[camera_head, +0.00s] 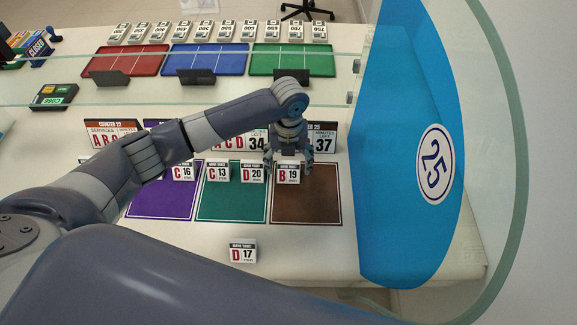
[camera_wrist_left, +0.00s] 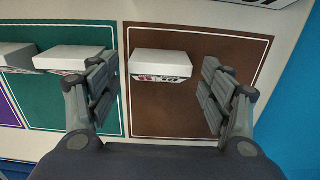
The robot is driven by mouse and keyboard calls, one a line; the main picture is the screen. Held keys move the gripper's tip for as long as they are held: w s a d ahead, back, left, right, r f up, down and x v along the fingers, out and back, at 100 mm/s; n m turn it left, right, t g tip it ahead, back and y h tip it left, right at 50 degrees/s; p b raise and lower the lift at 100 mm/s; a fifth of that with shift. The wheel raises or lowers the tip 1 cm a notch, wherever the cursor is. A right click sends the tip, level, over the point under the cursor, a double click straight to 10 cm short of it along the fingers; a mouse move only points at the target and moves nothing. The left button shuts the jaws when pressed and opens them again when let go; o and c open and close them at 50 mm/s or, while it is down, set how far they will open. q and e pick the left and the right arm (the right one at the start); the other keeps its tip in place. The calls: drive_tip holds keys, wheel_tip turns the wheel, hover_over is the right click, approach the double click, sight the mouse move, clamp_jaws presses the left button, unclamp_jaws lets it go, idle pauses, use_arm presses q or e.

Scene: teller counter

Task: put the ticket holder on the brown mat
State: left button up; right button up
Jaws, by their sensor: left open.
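A white ticket holder marked B 19 (camera_head: 289,174) stands upright on the far part of the brown mat (camera_head: 306,208). My left gripper (camera_head: 289,164) is open over it, with one finger on each side. In the left wrist view, the holder (camera_wrist_left: 162,62) sits between the spread fingers (camera_wrist_left: 160,88), with visible gaps on both sides. The brown mat (camera_wrist_left: 170,120) is otherwise bare. Another ticket holder marked D 17 (camera_head: 242,252) stands on the white counter in front of the mats. My right gripper is not in view.
The green mat (camera_head: 230,208) carries holders C 13 (camera_head: 217,173) and D 20 (camera_head: 252,174). The purple mat (camera_head: 155,207) carries C 16 (camera_head: 183,173). Counter signs (camera_head: 322,138) stand behind the mats. A blue panel (camera_head: 400,180) marked 25 rises at the right.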

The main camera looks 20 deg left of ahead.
sight(289, 166)
use_arm(q)
wheel_tip(289, 166, up, 10)
drive_tip(key=shift+b, duration=0.4)
drive_tip(key=shift+f, duration=0.1)
